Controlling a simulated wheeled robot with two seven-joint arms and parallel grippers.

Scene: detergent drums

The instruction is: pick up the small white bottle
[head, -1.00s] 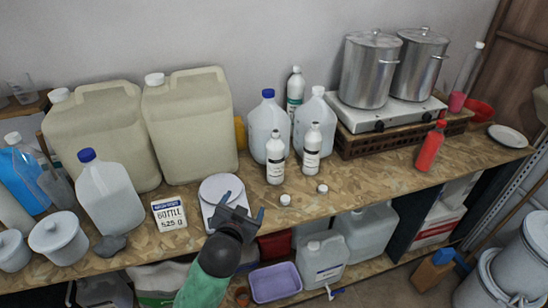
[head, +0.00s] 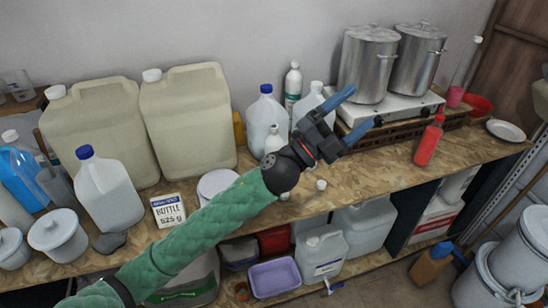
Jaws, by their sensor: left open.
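A small white bottle (head: 273,141) stands on the wooden bench, its lower part hidden behind my left arm. Another small white bottle, which stood just right of it, is now hidden behind my left gripper. A taller white bottle with a green label (head: 293,84) stands at the back by the wall. My left gripper (head: 362,109) is open, with blue fingers spread and nothing between them. It is in front of the stove's left end in the picture, right of the small bottles. My right gripper is not in view.
Clear jugs (head: 264,112) stand behind the small bottles. A stove (head: 392,112) with steel pots is on the right, near a red bottle (head: 428,142). Bench around the loose white cap (head: 321,185) is clear.

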